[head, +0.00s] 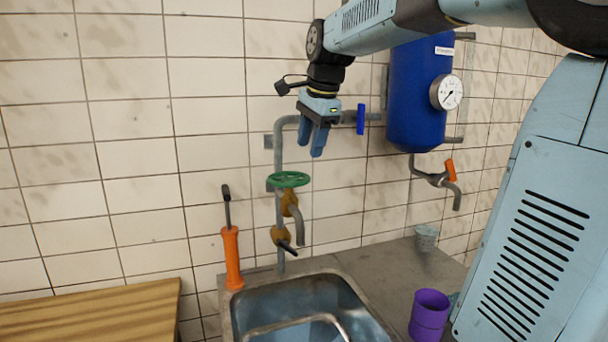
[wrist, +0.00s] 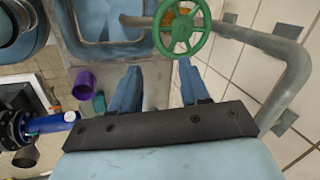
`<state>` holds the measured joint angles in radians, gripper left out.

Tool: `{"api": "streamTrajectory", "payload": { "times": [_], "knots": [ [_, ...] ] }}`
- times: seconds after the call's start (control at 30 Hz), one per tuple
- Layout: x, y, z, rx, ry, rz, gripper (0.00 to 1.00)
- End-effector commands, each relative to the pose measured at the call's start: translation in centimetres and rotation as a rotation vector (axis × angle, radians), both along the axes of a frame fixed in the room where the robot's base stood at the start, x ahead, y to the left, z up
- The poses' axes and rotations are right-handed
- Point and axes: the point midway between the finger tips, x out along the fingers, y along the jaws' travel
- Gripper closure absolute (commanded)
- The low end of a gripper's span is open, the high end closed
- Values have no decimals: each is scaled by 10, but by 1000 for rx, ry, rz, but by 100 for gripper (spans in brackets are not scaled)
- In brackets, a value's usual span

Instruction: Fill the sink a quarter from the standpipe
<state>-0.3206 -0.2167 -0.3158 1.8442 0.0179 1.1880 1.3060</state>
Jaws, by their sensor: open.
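The standpipe (head: 279,152) is a grey pipe on the tiled wall behind the sink. It carries a green handwheel (head: 288,179), brass fittings and a downturned spout (head: 299,230). A black lever (head: 286,246) sits on the lower fitting. The metal sink (head: 250,306) is below; I cannot tell whether it holds water. My gripper (head: 311,150) is open and empty, pointing down above and slightly right of the handwheel, apart from it. In the wrist view, the handwheel (wrist: 181,28) shows beyond the fingertips (wrist: 158,74), nearer the right finger. The sink (wrist: 112,38) lies beyond too.
A blue tank (head: 416,95) with a gauge (head: 446,92) hangs at right. A blue lever (head: 361,119) is on the upper pipe close to my gripper.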

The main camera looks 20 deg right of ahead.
Motion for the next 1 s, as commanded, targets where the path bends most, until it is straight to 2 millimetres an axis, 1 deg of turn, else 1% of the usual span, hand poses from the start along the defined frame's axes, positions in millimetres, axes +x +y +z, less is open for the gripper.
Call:
{"api": "streamTrajectory", "payload": {
  "times": [0.03,0.2,0.4,0.5,0.7,0.97,1.0],
  "knots": [
    [2,2,-10,0,3,2,54],
    [11,4,-38,-1,4,2,54],
    [21,6,-66,-1,2,1,54],
    [25,7,-77,-1,2,2,54],
    [28,7,-85,0,0,1,54],
    [28,7,-86,0,0,1,54],
    [28,7,-86,0,0,1,57]
  ]
}}
